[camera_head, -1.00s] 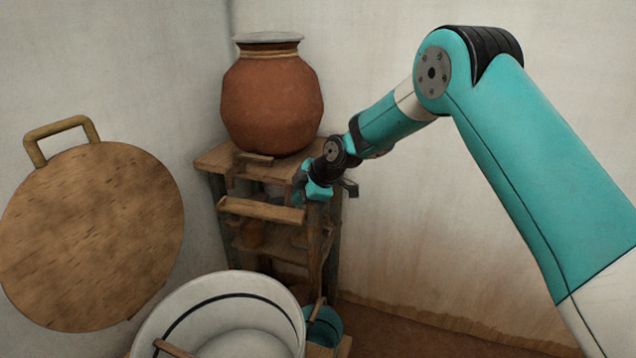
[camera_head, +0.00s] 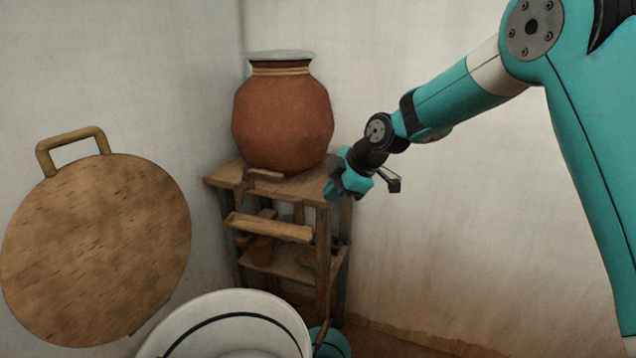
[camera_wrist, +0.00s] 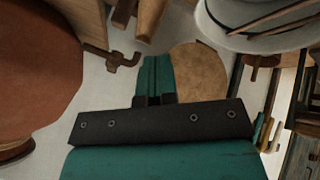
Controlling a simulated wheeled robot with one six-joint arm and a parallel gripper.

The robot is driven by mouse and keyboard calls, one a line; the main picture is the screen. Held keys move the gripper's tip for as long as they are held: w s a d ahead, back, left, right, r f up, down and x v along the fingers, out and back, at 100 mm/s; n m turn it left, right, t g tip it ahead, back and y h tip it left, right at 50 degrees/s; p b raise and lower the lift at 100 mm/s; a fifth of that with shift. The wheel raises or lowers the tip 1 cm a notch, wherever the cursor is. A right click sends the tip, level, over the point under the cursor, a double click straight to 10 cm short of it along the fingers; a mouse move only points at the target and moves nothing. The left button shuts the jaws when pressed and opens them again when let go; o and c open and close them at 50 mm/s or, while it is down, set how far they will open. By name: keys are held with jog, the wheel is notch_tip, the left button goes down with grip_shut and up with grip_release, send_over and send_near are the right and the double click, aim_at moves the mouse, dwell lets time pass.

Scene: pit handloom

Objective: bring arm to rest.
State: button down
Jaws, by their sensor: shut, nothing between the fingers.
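My arm reaches in from the right in the head view. My gripper (camera_head: 335,189) is beside the upper right part of the wooden shelf stand, below and right of the clay pot (camera_head: 283,118). In the wrist view the two teal fingers of my gripper (camera_wrist: 155,65) lie together, with nothing between them. The clay pot also shows large at the left of the wrist view (camera_wrist: 35,70). My gripper looks apart from the pot; its gap to the shelf stand is hard to tell.
The wooden shelf stand (camera_head: 222,178) holds the pot and small wooden items. A round wooden board with a handle (camera_head: 95,250) is at the left. A white tub (camera_head: 225,308) and a teal vessel (camera_head: 330,343) are low in front. Bare wall is at the right.

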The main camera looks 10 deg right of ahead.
jog(key=s+a+r+m+g+p, duration=0.1)
jog(key=s+r+m, duration=0.25)
jog(key=s, duration=0.55)
jog(key=s+a+r+m+g, duration=0.15)
jog(key=s+r, duration=0.25)
jog(key=s, duration=0.6)
jog(key=s+d+m+g+h, duration=0.1)
jog(key=s+m, duration=0.5)
jog(key=s, duration=1.2)
jog(key=shift+s+d+r+m+g+p, duration=0.2)
jog(key=shift+s+d+m+g+p, duration=0.15)
jog(key=shift+g, duration=0.2)
jog(key=shift+w+d, duration=0.1)
jog(key=shift+w, duration=0.05)
